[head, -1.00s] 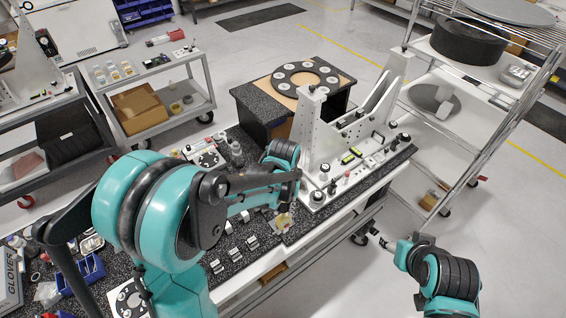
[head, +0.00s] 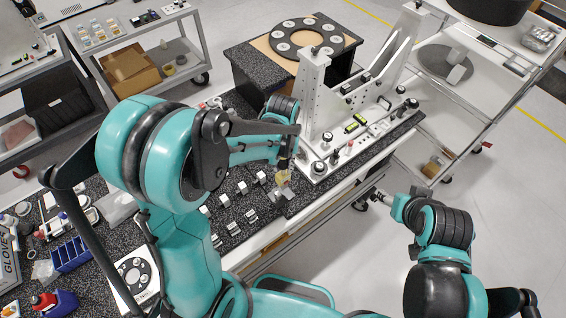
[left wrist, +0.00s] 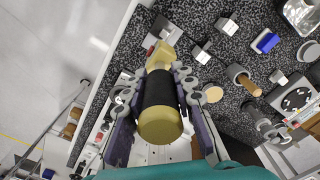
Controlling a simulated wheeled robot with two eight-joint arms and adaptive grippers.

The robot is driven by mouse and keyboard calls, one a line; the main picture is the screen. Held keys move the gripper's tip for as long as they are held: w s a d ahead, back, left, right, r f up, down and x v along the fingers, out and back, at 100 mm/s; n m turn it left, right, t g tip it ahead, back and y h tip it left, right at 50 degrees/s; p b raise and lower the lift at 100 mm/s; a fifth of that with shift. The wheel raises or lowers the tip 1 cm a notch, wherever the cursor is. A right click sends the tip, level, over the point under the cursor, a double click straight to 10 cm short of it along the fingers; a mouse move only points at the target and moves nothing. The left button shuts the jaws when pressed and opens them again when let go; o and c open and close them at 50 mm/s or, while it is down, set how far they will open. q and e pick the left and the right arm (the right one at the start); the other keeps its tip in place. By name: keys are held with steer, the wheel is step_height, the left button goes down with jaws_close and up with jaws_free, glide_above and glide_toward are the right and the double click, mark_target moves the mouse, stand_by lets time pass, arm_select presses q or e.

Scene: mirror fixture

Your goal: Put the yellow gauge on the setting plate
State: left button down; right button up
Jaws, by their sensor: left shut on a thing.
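My left gripper (head: 286,160) is shut on the yellow gauge (head: 283,178), which has a black grip. In the left wrist view the gauge (left wrist: 160,122) lies between both fingers of the left gripper (left wrist: 152,95), with its yellow block end pointing away. A small grey plate (head: 279,196), which looks like the setting plate, is on the speckled bench right under the gauge. In the left wrist view a grey piece (left wrist: 167,29) with a red mark shows at the gauge's far end. I cannot tell whether they touch. My right gripper (head: 377,196) is off the bench's front side, small in view.
A tall white fixture (head: 318,100) stands just right of the left gripper. Several small metal blocks (head: 225,200) sit on the bench to the left. A wire shelf cart (head: 480,125) stands at right. Open floor (head: 520,220) lies in front of the bench.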

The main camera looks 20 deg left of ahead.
mark_target(283, 174)
arm_select(q)
steer(key=shift+f, duration=0.35)
steer(key=shift+w+f+b, duration=0.1)
steer(key=shift+f+b, duration=0.5)
steer(key=shift+f, duration=0.1)
steer(key=shift+f+b, duration=0.35)
steer(key=shift+f, duration=0.15)
stand_by(0.5)
steer(key=shift+f+b, duration=1.65)
steer(key=shift+b, duration=0.15)
steer(key=c, duration=1.2)
jaws_free()
steer(key=shift+r, duration=0.1)
